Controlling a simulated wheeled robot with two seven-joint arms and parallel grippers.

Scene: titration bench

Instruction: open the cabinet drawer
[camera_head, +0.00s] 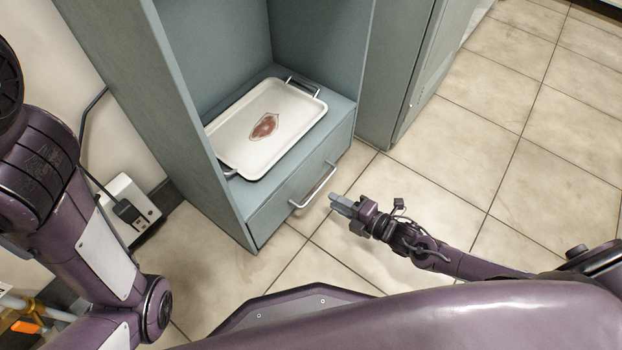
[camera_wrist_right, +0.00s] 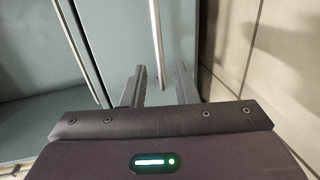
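The grey-blue cabinet drawer (camera_head: 290,200) is at the bottom of the open cabinet and looks shut. Its silver bar handle (camera_head: 316,188) stands out from the front. My right gripper (camera_head: 336,203) is beside the handle on its right, apart from the drawer front.
A white tray (camera_head: 230,128) with metal handles and a reddish-brown patch lies on the shelf above the drawer. The cabinet's left side panel (camera_head: 180,110) stands tall. A second cabinet (camera_head: 392,75) is at the right. Tiled floor (camera_head: 440,150) is clear. A wall socket (camera_head: 132,205) is at the left.

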